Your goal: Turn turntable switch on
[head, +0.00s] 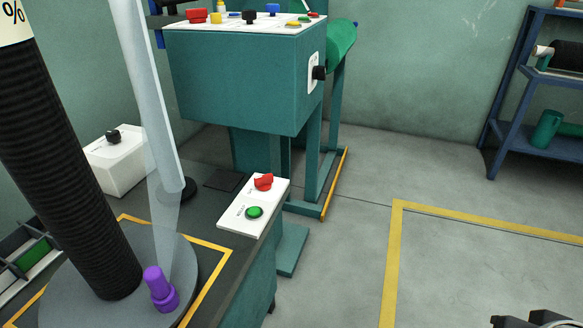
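The grey round turntable (75,300) lies on the dark bench at lower left, with a tall ribbed black roll (65,170) standing on it. A white control panel (240,222) at the bench's right edge carries a red rotary knob (264,182) and a green button (254,212). A white box (120,165) with a black knob (113,136) stands further back. Labels are too small to read, so I cannot tell which control is the turntable switch. Part of my gripper (535,320) shows at the bottom right edge, apart from the panel; its fingers are mostly cut off.
A purple piece (159,288) stands on the turntable's rim beside translucent film and a pale upright tube (150,100). A teal machine (245,80) with several coloured controls and a black side knob stands behind. Blue shelving (510,155) is at right. The floor between is clear.

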